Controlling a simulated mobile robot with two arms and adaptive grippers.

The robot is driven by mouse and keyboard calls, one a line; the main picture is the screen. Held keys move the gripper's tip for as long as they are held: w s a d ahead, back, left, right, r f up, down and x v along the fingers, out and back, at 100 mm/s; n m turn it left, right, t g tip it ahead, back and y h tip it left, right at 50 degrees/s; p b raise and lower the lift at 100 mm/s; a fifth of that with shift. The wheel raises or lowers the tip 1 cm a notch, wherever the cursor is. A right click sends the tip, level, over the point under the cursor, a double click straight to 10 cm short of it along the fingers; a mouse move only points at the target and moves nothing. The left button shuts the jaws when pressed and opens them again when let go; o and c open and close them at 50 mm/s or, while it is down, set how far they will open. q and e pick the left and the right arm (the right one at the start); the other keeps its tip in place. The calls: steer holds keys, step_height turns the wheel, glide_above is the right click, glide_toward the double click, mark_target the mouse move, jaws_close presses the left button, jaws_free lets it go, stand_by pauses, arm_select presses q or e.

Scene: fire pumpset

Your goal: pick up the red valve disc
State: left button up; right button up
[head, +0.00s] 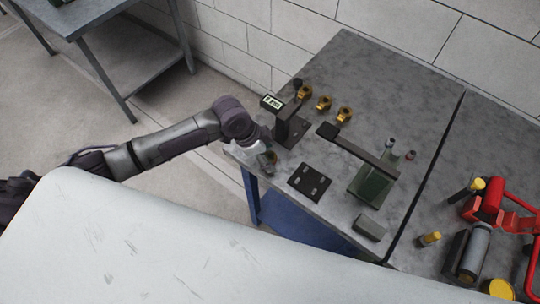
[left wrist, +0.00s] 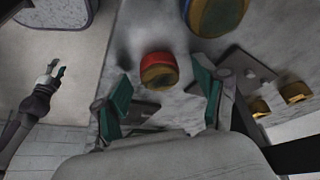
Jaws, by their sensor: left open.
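A round piece with a red top and a brass-yellow lower band (left wrist: 158,68), which looks like the red valve disc, stands on the grey table in the left wrist view. My left gripper (left wrist: 160,100) is open, its green-padded fingers apart on either side below the piece in the picture. Nothing is held between them. In the head view my left gripper (head: 266,159) is at the table's left edge, and the disc there is mostly hidden by it. Another gripper, apparently my right one (left wrist: 54,72), shows small at the left of the left wrist view; its opening is unclear.
A dark post with a display (head: 273,102) is close to my left gripper. A black plate (head: 310,181) and a green-based stand (head: 372,187) are to its right. Red equipment (head: 488,205) lies farther right.

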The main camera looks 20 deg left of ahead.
arm_select(q)
steer(key=c, duration=1.3)
jaws_close()
steer(key=shift+r, duration=0.15)
